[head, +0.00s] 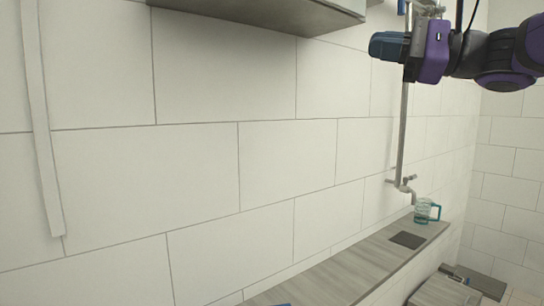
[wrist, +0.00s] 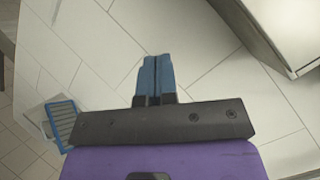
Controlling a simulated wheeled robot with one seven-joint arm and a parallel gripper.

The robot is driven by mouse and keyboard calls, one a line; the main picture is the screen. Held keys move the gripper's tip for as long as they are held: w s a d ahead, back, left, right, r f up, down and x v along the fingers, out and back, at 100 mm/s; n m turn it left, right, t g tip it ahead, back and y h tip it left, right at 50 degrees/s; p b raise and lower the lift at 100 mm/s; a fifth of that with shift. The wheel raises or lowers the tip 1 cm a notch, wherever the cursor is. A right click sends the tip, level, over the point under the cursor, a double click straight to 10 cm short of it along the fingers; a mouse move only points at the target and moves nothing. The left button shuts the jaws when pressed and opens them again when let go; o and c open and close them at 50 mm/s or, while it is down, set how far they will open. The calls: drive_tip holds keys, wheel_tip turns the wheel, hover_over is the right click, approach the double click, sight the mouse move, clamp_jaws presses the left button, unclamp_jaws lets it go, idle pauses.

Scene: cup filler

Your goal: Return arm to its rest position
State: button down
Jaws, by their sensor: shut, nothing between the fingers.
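My gripper (head: 385,45) is at the upper right of the head view, raised well above the counter, with its blue fingers pointing left. In the wrist view my gripper (wrist: 156,62) has its two blue fingers pressed together, shut with nothing between them. My purple and black arm reaches in from the right edge of the head view. A clear cup with a teal handle (head: 424,211) stands upright on the counter (head: 345,270), far below my gripper and apart from it.
A tap (head: 402,187) with a tall vertical pipe is on the tiled wall beside the cup. A dark square plate (head: 407,240) is set in the counter. A cabinet (head: 260,12) hangs at the top, also seen in the wrist view (wrist: 285,35). The counter's near part is mostly bare.

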drive_tip(key=s+f+n+g+h, duration=0.25)
drive_tip(key=s+f+h, duration=0.2)
drive_tip(key=f, duration=0.35)
drive_tip(key=s+f+n+g+h, duration=0.1)
drive_tip(key=s+f+n+h, duration=0.3)
drive_tip(key=f, duration=0.5)
drive_tip(key=s+d+f+n+h, duration=0.6)
drive_tip(key=s+d+f+h, duration=0.3)
drive_tip(key=d+f, duration=0.2)
drive_tip(key=shift+d+f, duration=0.35)
drive_tip(key=shift+f, duration=0.4)
drive_tip(key=shift+h, duration=0.25)
